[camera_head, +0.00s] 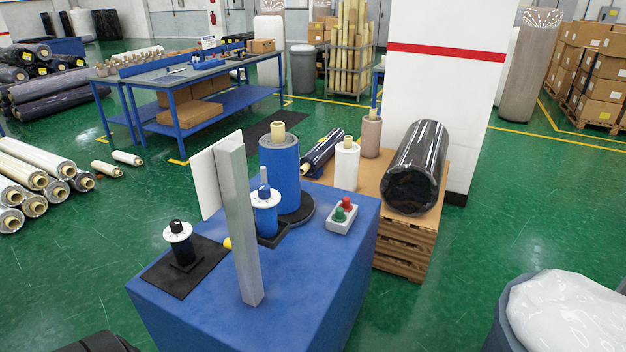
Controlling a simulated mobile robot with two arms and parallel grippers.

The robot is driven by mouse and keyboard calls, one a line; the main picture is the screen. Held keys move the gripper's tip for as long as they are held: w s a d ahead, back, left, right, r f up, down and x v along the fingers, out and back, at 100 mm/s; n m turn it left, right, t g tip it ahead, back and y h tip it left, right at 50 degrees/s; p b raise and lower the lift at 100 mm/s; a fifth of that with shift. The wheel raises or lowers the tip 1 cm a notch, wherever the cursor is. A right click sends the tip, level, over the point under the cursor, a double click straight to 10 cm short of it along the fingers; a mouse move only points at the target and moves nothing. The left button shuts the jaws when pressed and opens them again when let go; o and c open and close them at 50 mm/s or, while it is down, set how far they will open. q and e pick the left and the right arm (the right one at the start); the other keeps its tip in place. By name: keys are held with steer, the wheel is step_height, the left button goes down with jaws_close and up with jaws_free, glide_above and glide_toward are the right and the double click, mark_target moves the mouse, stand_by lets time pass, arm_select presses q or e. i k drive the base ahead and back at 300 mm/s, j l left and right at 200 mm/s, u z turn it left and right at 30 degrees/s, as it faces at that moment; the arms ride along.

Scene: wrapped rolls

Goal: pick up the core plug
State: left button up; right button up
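On the blue-topped cabinet (290,290), a small spindle with a white disc and black knob (178,230) stands on a black mat (160,272). A small blue roll with a white flange and blue knob (265,215) stands right of the grey metal post (238,225). A small yellow piece (228,243) shows just left of the post and is partly hidden by it. I cannot tell for certain which of these is the core plug. Neither gripper can be made out. A dark shape at the bottom left edge may be part of my arm.
A large blue roll (279,175) stands on a black disc behind. A button box (342,217) sits at the cabinet's right. The post and white panel (203,182) block part of the top. A black-wrapped roll (418,165) lies on a pallet stack. Green floor is open at left.

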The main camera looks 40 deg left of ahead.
mark_target(339, 216)
steer(key=i+u, duration=0.15)
steer(key=u, duration=0.35)
steer(key=i+l+u, duration=0.1)
steer(key=u, duration=0.4)
steer(key=i+l+u, duration=0.1)
steer(key=l+u, duration=0.15)
steer(key=u, duration=0.2)
steer(key=l+u, duration=0.2)
steer(key=u, duration=0.3)
steer(key=i+l+u, duration=0.1)
steer(key=l+u, duration=0.15)
steer(key=u, duration=0.25)
